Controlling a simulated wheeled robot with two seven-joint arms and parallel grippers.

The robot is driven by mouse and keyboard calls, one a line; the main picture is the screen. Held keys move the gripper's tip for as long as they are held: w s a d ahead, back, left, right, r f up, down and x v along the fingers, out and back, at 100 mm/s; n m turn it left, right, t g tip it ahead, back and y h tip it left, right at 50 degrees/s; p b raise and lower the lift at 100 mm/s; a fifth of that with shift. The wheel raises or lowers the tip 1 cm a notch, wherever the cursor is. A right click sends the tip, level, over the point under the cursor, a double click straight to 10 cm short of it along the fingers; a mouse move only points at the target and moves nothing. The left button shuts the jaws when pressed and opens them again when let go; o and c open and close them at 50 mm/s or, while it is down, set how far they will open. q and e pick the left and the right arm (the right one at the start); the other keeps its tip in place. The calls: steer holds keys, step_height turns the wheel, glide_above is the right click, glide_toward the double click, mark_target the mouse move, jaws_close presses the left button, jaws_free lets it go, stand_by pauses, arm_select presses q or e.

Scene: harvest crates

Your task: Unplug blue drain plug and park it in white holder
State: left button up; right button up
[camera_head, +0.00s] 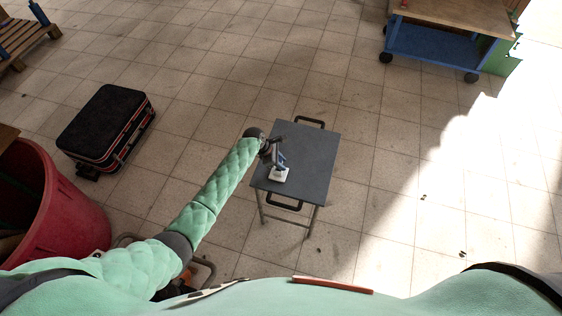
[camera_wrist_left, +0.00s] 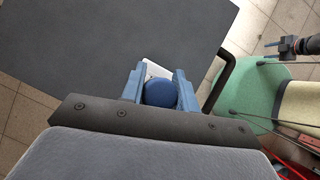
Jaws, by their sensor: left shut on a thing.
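My left gripper (camera_head: 281,160) is over the near-left part of a small grey table (camera_head: 318,160). In the left wrist view its blue fingers (camera_wrist_left: 160,88) are shut on the round blue drain plug (camera_wrist_left: 160,93). A small white block (camera_head: 279,175), which looks like the white holder, sits on the table right below the gripper; a strip of it (camera_wrist_left: 152,69) shows behind the plug. The plug and fingers hide most of it in the wrist view. I cannot tell whether the plug is seated in it or just above it.
The table top is otherwise clear, with black handles at its far and near edges. A black suitcase (camera_head: 106,122) lies on the tiled floor at left. A red tub (camera_head: 75,215) stands at lower left. A blue-framed wooden cart (camera_head: 440,45) is at the far right.

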arm_select(q)
steer(key=shift+f+b, duration=0.4)
steer(key=shift+f, duration=0.55)
arm_select(e)
steer(key=shift+f, duration=0.45)
arm_select(q)
steer(key=o, duration=1.1)
steer(key=shift+c, duration=0.2)
arm_select(e)
steer(key=shift+s, duration=0.1)
arm_select(q)
steer(key=shift+a+r, duration=0.2)
steer(key=shift+r, duration=0.05)
steer(key=b+v, duration=0.2)
steer(key=v, duration=0.5)
arm_select(e)
steer(key=shift+w+d+f, duration=0.1)
steer(key=shift+w+f, duration=0.1)
steer(key=shift+w, duration=0.5)
steer(key=shift+w+f, duration=0.2)
steer(key=shift+w, duration=0.5)
